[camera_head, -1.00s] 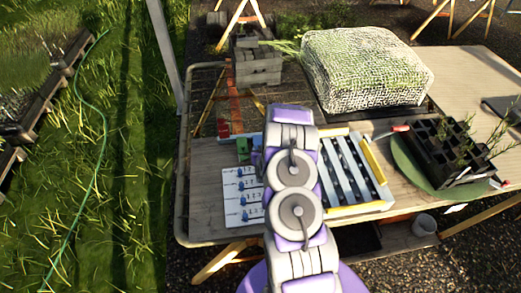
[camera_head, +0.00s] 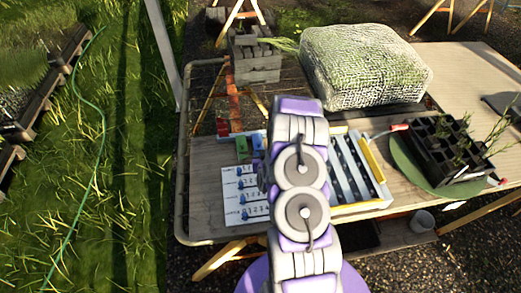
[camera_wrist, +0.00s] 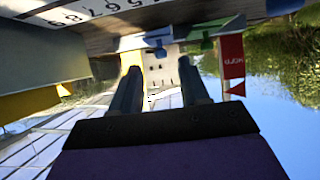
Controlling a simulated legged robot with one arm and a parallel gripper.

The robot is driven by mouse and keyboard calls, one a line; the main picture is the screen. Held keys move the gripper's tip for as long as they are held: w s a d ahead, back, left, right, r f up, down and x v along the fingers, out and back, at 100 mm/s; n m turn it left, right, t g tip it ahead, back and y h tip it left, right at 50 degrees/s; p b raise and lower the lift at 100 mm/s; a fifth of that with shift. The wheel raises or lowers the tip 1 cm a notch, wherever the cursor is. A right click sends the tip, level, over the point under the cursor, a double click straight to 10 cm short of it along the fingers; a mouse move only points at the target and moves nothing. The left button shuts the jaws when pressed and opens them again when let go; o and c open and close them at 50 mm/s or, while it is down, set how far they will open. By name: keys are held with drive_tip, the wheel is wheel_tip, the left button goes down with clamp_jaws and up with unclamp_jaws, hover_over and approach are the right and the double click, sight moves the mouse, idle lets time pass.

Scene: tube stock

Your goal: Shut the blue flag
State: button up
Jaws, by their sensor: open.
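The blue flag (camera_head: 258,142) is a small blue piece at the table's far edge, just left of my arm in the head view. In the wrist view the blue flag (camera_wrist: 150,41) is at top centre, beyond my fingertips and apart from them. A green flag (camera_head: 242,147) is beside it and also shows in the wrist view (camera_wrist: 207,31). A red flag (camera_head: 222,127), lettered in the wrist view (camera_wrist: 233,62), is farther along the row. My gripper (camera_wrist: 161,78) is open with nothing between its fingers. My arm hides the gripper in the head view.
A white card with several blue-marked rows (camera_head: 243,195) lies left of my arm. A slatted rack with yellow edges (camera_head: 365,203) is to the right. A black cell tray (camera_head: 455,180) with seedlings and a net-covered block (camera_head: 365,65) are farther right and back.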

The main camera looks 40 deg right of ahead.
drive_tip(key=p+v, duration=0.9)
drive_tip(key=p, duration=0.1)
drive_tip(key=shift+s+r+p, duration=0.25)
drive_tip(key=shift+s+p, duration=0.05)
drive_tip(key=shift+a, duration=0.1)
idle(0.4)
